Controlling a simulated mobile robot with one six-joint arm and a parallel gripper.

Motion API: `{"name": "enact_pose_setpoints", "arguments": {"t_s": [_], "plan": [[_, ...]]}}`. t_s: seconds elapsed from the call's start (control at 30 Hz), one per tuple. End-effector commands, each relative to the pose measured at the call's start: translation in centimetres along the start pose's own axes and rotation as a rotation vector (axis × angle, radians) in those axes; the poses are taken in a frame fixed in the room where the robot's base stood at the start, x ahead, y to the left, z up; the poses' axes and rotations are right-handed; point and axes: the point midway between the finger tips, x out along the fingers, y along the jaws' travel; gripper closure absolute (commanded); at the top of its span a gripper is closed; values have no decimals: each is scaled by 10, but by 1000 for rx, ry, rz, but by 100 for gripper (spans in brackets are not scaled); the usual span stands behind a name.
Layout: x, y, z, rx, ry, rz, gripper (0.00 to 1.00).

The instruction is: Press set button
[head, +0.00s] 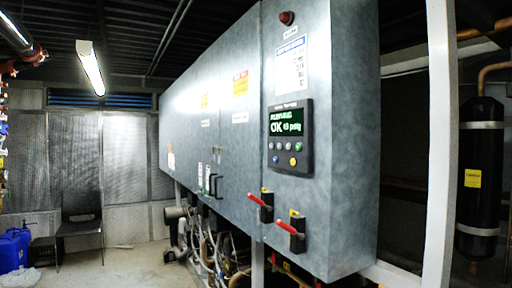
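A black control panel (290,138) is set in the front of the grey cabinet, right of the picture's middle. Its green-lit screen (287,123) reads "OK" and a psi value, partly blurred. Below the screen is a row of small grey buttons (283,146). Under that row are a blue button (276,159) and a yellow button (293,161). The button labels are too small to read, so I cannot tell which one is the set button. My gripper is not in view.
Two red-handled switches (290,229) stick out below the panel. A white upright post (439,150) stands right of the cabinet, with a black cylinder (480,180) beyond it. Pipes run under the cabinet. Open floor (135,262) lies at the left, with a chair (80,222) and blue jugs (12,248).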

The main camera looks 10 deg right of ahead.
Motion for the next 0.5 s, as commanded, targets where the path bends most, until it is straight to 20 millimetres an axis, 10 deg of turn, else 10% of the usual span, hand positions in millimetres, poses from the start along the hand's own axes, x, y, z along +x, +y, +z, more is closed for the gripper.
{"name": "enact_pose_setpoints", "arguments": {"t_s": [0.5], "plan": [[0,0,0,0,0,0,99]]}}
